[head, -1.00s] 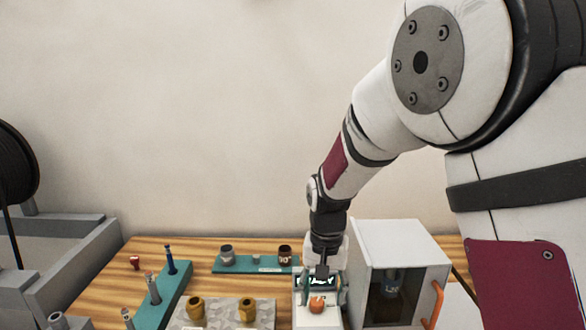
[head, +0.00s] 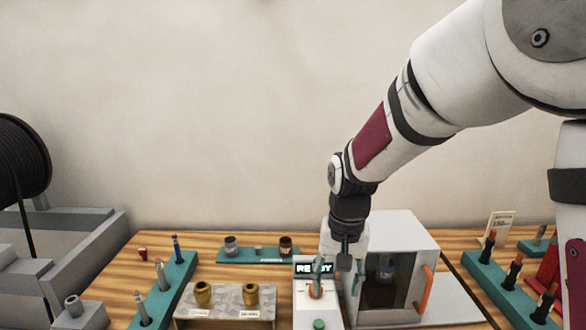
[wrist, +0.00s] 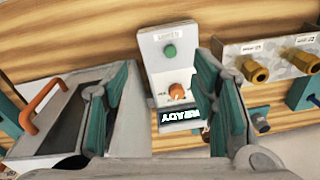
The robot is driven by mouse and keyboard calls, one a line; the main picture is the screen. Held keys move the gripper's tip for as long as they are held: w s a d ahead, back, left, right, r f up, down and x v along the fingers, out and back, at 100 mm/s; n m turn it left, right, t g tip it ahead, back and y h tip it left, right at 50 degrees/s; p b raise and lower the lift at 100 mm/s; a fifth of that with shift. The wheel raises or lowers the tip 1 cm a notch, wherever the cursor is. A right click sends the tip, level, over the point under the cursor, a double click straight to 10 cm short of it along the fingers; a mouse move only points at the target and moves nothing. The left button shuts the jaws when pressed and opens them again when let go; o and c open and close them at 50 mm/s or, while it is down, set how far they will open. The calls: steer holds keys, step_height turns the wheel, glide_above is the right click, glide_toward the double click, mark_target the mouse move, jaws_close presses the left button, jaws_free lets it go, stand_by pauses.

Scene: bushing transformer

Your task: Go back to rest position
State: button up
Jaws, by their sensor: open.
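My gripper (head: 334,274) is open and empty, just above and in front of the control box. Its two green-lined fingers stand wide apart in the wrist view (wrist: 163,84). The white control box (head: 303,311) has an orange knob (wrist: 176,92), a green button (wrist: 170,51) and a lit display (wrist: 180,116) reading READY. In the wrist view the knob lies between the fingers with visible space on both sides. In the head view one finger partly covers the display (head: 305,268) and the knob.
A white cabinet (head: 405,232) with an orange handle (head: 424,290) stands close right of my gripper. Left are a stand with brass fittings (head: 228,312) and a teal rack (head: 166,299). Another teal rack (head: 497,287) is at right. The space above the table is open.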

steer(key=s+d+r+t, duration=0.2)
steer(key=s+d+r, duration=0.4)
steer(key=s+r, duration=0.4)
steer(key=s+d+r+n+t, duration=0.2)
steer(key=s+d+r+t, duration=0.1)
steer(key=s, duration=0.7)
steer(key=shift+s+d+r, duration=0.4)
steer(key=shift+d+r, duration=0.05)
steer(key=shift+d, duration=0.2)
